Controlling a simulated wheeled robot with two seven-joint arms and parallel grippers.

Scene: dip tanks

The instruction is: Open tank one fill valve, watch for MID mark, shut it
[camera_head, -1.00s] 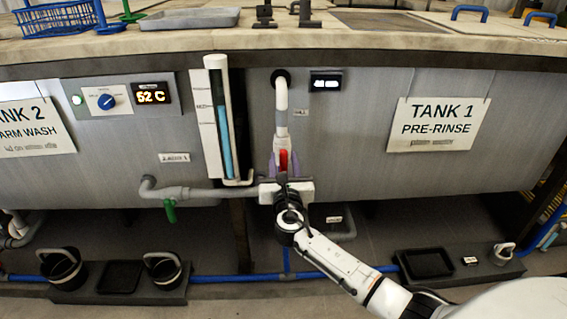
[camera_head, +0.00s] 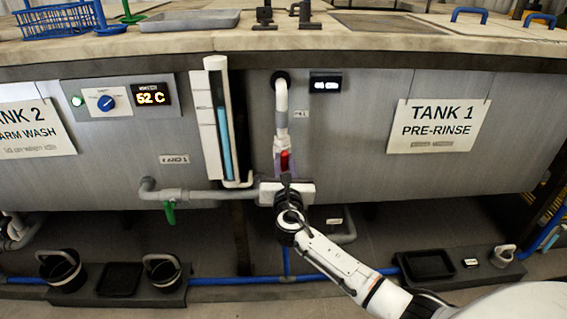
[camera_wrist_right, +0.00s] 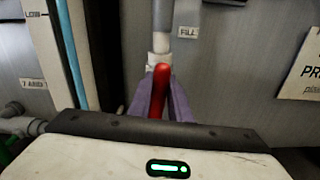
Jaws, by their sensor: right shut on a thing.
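The red lever (camera_head: 284,160) of the fill valve stands upright, in line with the white pipe (camera_head: 282,105) on the tank 1 front. My right gripper (camera_wrist_right: 158,92) is shut on the red lever (camera_wrist_right: 160,85), one purple finger on each side. A "FILL" label (camera_wrist_right: 188,32) is beside the pipe. The tank 1 sign (camera_head: 435,125) hangs at right. My left gripper is out of view.
A small dark display (camera_head: 325,82) is right of the pipe. A grey pipe with a green-handled valve (camera_head: 170,212) runs below the sight tube. Black buckets (camera_head: 62,270) and trays (camera_head: 428,264) sit low in front. A blue pipe (camera_head: 235,280) crosses the floor.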

